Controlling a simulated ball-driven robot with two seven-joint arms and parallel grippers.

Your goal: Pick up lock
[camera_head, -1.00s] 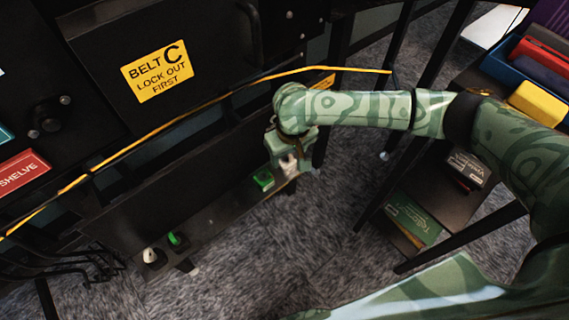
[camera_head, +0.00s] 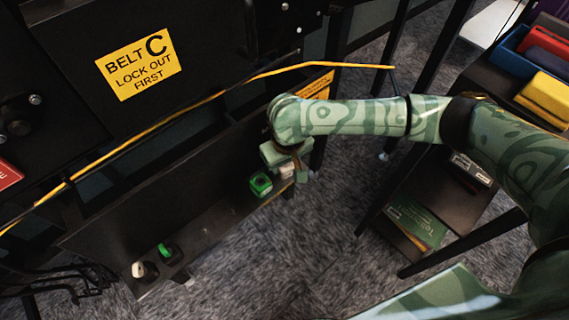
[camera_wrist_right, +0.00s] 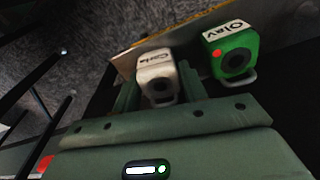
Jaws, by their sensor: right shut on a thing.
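A white lock (camera_head: 287,172) with a name label stands at the right end of the dark ledge under the machine. It also shows in the right wrist view (camera_wrist_right: 157,75), its label reading something like "Carla". My right gripper (camera_head: 284,158) reaches it from above and is shut on it, a finger on either side. Part of the lock is hidden by the gripper in the head view. A green lock (camera_head: 261,184), labelled "Olav" in the right wrist view (camera_wrist_right: 236,60), sits beside it, apart from the fingers. My left gripper is not in view.
Another white item (camera_head: 138,269) and a green one (camera_head: 165,250) sit at the ledge's left end. A yellow cord (camera_head: 215,96) runs across the machine front above the ledge. A dark cart with bins (camera_head: 515,60) stands at the right. Carpet between is clear.

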